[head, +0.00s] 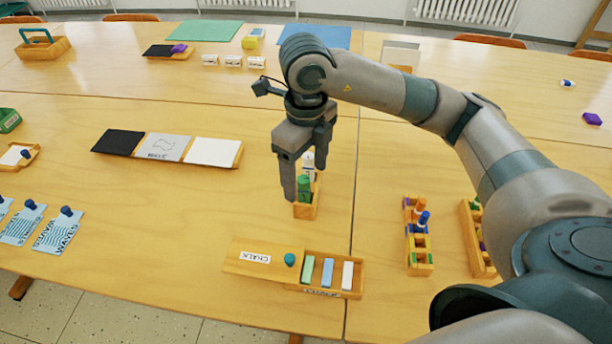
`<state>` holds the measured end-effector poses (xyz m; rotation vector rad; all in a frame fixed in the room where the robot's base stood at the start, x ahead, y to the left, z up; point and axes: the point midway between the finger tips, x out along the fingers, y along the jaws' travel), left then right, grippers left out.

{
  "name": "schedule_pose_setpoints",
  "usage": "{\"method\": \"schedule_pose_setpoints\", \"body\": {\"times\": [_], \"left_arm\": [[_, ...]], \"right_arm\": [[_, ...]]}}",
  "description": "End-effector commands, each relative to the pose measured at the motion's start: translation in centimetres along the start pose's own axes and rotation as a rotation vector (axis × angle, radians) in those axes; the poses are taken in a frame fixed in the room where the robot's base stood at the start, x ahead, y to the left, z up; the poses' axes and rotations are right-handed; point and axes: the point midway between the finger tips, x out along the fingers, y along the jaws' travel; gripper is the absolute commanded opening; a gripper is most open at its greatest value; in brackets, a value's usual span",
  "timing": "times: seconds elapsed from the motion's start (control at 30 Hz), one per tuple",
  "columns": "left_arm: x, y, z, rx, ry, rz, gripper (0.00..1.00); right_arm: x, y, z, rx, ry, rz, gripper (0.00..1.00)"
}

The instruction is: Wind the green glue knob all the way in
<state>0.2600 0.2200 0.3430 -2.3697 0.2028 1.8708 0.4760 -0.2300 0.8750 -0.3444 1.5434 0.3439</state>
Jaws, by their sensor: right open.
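A green knob or glue stick (304,188) stands upright in a small wooden holder (306,211) near the middle of the table. A white piece (308,160) with a dark part stands just behind it, partly hidden by my gripper. My right gripper (305,181) points down over the holder, open, with one finger left of the green piece and the other behind and to its right. I cannot tell whether a finger touches it. My left gripper is not in view.
A chalk box (263,272) with a sliding lid and chalk sticks lies in front. Wooden racks (419,264) with coloured pegs stand to the right. A tray of dark, grey and white panels (165,148) lies left. The table between is clear.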

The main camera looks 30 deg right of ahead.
Motion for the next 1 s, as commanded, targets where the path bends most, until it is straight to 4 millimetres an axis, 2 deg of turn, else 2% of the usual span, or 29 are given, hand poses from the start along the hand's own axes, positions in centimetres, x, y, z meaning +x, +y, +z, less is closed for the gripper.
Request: {"method": "schedule_pose_setpoints", "body": {"times": [0.53, 0.7, 1.0], "left_arm": [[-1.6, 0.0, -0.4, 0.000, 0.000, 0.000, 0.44], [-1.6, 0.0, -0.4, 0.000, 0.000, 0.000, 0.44], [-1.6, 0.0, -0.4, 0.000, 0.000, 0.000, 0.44]], "right_arm": [[-0.1, 0.0, 0.0, 0.585, 0.001, 0.000, 0.70], [0.0, 0.0, 0.0, 0.642, 0.001, 0.001, 0.70], [0.0, 0.0, 0.0, 0.640, 0.000, 0.000, 0.70]]}}
